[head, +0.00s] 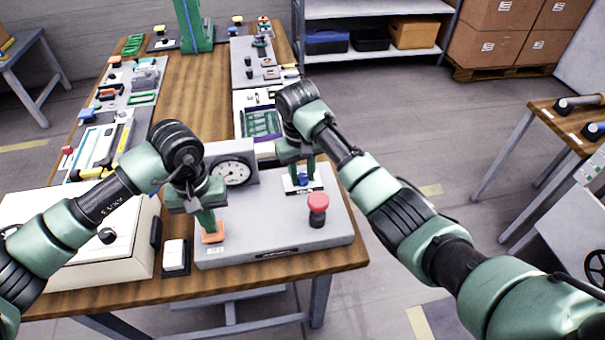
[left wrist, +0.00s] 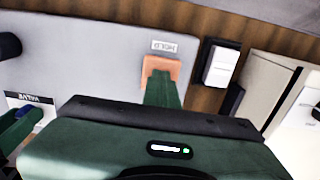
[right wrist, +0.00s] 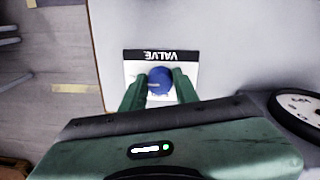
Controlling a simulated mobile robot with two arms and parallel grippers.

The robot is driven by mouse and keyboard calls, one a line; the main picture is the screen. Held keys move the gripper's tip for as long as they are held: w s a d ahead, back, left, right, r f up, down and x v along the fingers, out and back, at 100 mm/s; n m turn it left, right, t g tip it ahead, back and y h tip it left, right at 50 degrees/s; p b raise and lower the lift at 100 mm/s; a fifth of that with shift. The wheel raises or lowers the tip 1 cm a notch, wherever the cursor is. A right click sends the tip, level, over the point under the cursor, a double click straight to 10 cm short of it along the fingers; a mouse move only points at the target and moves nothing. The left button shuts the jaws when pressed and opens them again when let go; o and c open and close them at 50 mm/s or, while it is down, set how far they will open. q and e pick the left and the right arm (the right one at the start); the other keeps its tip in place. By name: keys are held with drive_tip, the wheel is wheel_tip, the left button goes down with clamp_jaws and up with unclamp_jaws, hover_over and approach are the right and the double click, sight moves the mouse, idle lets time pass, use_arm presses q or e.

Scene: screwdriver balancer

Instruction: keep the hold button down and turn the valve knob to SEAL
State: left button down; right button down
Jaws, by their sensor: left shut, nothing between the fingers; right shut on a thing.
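The orange hold button (head: 213,236) sits at the front left of the grey panel (head: 275,240). My left gripper (head: 208,226) is shut and empty, its fingertips down on the button; this contact also shows in the left wrist view, where the button (left wrist: 160,68) lies beside the HOLD label (left wrist: 165,46). The blue valve knob (right wrist: 160,80) is on the white VALVE plate (right wrist: 162,56). My right gripper (right wrist: 159,88) is shut on the knob, with one finger on each side. The knob's pointer and the SEAL mark are too small or hidden to read.
A red mushroom button (head: 318,203) stands on the panel right of the left gripper. A round gauge (head: 232,173) is behind, between the arms. A white switch box (head: 175,257) and a cream box (head: 100,235) are at the left. The panel's front is clear.

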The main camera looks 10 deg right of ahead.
sight(301, 177)
drive_tip(key=shift+r, duration=0.1)
drive_tip(key=c, duration=1.1)
unclamp_jaws()
drive_tip(key=shift+o, duration=0.2)
wheel_tip(301, 177, up, 9)
drive_tip(key=shift+w+a+f, duration=0.1)
drive_tip(key=shift+f, duration=0.1)
wheel_tip(301, 177, up, 3)
drive_tip(key=shift+a+r, duration=0.15)
